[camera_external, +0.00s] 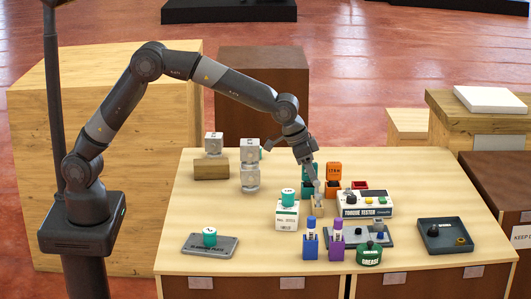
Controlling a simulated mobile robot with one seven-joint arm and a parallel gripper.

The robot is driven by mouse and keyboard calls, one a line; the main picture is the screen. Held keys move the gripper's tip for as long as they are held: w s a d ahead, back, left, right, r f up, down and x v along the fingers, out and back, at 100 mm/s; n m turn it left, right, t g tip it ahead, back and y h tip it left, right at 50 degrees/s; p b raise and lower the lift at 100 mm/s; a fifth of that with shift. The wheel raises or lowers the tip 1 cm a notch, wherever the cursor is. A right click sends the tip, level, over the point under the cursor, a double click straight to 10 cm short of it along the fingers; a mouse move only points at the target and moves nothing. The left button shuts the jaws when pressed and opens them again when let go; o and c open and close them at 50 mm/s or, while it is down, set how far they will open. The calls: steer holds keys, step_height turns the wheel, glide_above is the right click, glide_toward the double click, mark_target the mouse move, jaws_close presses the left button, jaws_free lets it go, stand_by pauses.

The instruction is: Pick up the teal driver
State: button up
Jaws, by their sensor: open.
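My gripper (318,199) is open and points down over the middle of the table, in front of a teal block-like thing (308,187). This teal thing stands left of a similar orange one (333,172), and my gripper and wrist partly cover it. It may be the teal driver, but I cannot tell for sure at this size. Other teal pieces are a round top on a white box (287,217) and a short cylinder on a grey plate (210,237). I see nothing clearly held between the fingers, and contact cannot be told.
A torque tester (365,204) stands right of my gripper. Blue (311,239) and purple (337,243) holders, a green grease tin (369,255) and a dark tray (444,236) are in front. Clear dispensers (250,170) stand behind left.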

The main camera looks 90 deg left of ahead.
steer(key=shift+c, duration=0.4)
jaws_close()
steer(key=shift+f, duration=0.1)
